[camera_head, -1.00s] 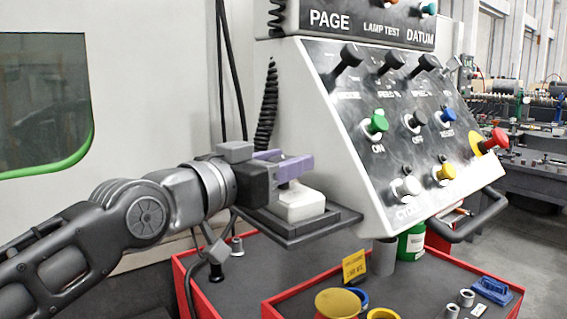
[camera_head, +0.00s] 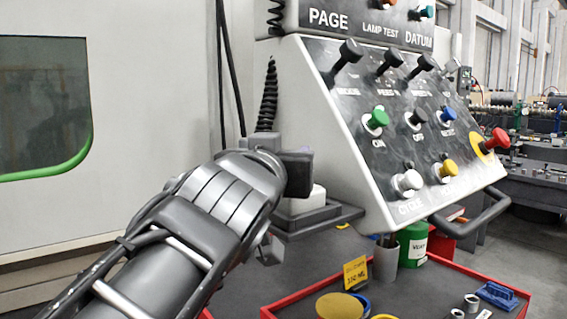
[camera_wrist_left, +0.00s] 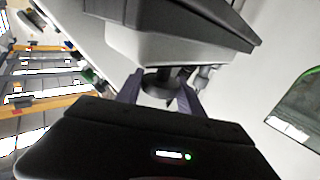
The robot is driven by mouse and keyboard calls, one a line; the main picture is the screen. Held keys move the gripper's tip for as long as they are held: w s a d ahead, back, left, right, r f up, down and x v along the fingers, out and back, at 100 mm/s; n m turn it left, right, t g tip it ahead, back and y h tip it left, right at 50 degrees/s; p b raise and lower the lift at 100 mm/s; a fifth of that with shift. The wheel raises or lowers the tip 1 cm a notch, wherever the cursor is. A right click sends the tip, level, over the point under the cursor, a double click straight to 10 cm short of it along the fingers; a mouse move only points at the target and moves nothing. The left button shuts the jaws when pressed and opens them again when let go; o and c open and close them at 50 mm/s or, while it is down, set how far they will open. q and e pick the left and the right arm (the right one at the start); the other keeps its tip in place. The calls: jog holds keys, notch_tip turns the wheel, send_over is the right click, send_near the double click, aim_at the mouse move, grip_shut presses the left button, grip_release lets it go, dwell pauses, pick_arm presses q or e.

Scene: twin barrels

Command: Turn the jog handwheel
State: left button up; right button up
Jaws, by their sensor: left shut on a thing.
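The white handwheel unit (camera_head: 306,201) sits on a dark shelf at the side of the slanted control panel. In the head view my left gripper (camera_head: 298,172) is at this unit, and my own arm hides its fingers and the handwheel. In the left wrist view my left gripper (camera_wrist_left: 160,82) has its two purple fingers on either side of the dark, round handwheel (camera_wrist_left: 158,87), shut on it. The unit's pale body (camera_wrist_left: 165,48) shows just beyond the handwheel. My right gripper is not in view.
The control panel (camera_head: 390,190), with several knobs and a red button (camera_head: 497,140), rises right of the gripper. Below is a red-edged tray (camera_head: 295,297) with a green can (camera_head: 411,243), a grey cup (camera_head: 385,262) and a yellow sign (camera_head: 355,273). A coiled cable (camera_head: 268,98) hangs behind.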

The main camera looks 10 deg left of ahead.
pick_arm(q)
jog(key=shift+n+y, duration=0.3)
jog(key=shift+y, duration=0.2)
jog(key=o, duration=1.4)
jog(key=shift+c, duration=0.2)
jog(key=s, duration=0.2)
jog(key=s+b, duration=0.1)
jog(key=s, duration=0.4)
jog(key=shift+s+d+b, duration=0.25)
jog(key=shift+s+b, duration=0.05)
jog(key=shift+s, duration=0.1)
